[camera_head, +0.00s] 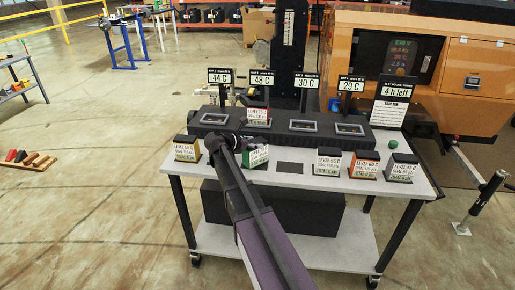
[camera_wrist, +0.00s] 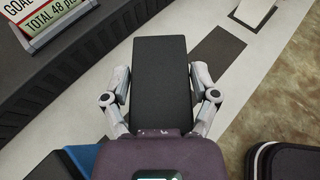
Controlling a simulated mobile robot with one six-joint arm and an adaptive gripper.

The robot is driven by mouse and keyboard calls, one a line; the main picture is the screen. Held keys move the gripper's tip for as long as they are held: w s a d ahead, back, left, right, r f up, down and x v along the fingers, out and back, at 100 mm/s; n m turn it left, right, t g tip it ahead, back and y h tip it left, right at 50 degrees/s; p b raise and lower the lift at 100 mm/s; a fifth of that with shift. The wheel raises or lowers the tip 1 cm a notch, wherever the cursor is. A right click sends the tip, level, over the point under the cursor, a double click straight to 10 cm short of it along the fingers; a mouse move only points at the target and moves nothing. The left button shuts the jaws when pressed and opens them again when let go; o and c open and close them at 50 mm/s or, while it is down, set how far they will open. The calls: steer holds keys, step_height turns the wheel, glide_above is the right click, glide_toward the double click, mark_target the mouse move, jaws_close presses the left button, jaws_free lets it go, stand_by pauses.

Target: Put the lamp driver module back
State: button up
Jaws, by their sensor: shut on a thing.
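My gripper (camera_wrist: 160,98) is shut on a black-topped module (camera_wrist: 161,75), one finger on each long side. In the head view this appears to be the green-fronted module (camera_head: 256,156), beside my arm's end and slightly tilted. I cannot tell whether it touches the cart top. The black rack (camera_head: 213,117) runs along the back of the cart. A red-labelled module (camera_head: 258,115) sits in its second bay and also shows in the wrist view (camera_wrist: 45,22). The first bay and the two right bays show grey-framed openings. My arm hides part of the rack's front.
On the cart top (camera_head: 225,172) stand a yellow module (camera_head: 187,149) at left and a white (camera_head: 327,163), an orange (camera_head: 364,166) and a grey-topped module (camera_head: 402,169) at right. A bare dark pad (camera_head: 290,167) lies between. Signs stand behind the rack; a green ball (camera_head: 393,144) sits at right.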

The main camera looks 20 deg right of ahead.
steer(key=shift+f, duration=0.4)
steer(key=shift+f+b, duration=0.15)
steer(key=shift+b, duration=0.2)
steer(key=o, duration=1.2)
steer(key=shift+r, duration=0.2)
steer(key=shift+a+r+p, duration=0.1)
steer(key=shift+a+p, duration=0.1)
steer(key=shift+p, duration=0.1)
steer(key=p+v, duration=0.4)
steer(key=v, duration=0.7)
steer(key=shift+s+a+r, duration=0.1)
steer(key=shift+a, duration=0.2)
